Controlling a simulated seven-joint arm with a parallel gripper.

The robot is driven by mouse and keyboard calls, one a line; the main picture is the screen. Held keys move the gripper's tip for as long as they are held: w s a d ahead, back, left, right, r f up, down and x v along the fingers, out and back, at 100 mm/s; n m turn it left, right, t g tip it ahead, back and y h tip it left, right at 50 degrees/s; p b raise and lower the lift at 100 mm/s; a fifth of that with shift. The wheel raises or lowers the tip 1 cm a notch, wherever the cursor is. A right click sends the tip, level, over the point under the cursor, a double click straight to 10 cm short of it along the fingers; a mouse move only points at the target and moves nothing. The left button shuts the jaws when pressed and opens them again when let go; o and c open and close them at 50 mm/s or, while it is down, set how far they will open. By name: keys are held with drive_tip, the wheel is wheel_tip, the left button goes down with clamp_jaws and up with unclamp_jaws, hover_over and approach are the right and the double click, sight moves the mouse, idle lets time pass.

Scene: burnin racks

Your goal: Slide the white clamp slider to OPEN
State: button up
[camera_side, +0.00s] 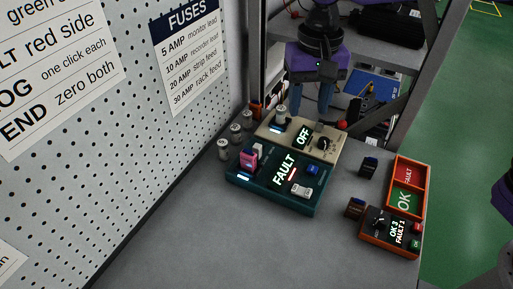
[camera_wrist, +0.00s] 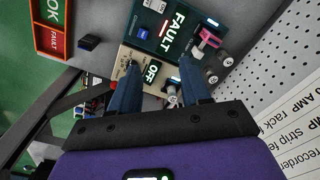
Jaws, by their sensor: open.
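My gripper (camera_side: 310,112), purple with blue fingers, is open and empty above and behind the beige unit (camera_side: 326,155). In the wrist view its fingers (camera_wrist: 162,63) point toward the beige unit, apart from the slider.
The beige unit's display reads OFF, and it has a black knob and a cylindrical part. Several grey cylinders (camera_side: 223,149) stand beside the pegboard. An orange FAULT/OK tray (camera_side: 428,190), an orange counter box (camera_side: 391,229) and dark blocks (camera_side: 369,166) are at right. The front bench is clear.

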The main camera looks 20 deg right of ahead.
sight(257, 147)
drive_tip(key=w+a+f+m, duration=0.2)
drive_tip(key=w+a+m, duration=0.5)
drive_tip(key=w, duration=0.1)
drive_tip(key=f, duration=1.7)
drive_tip(key=shift+w+a+f, duration=0.15)
drive_tip(key=shift+a, duration=0.05)
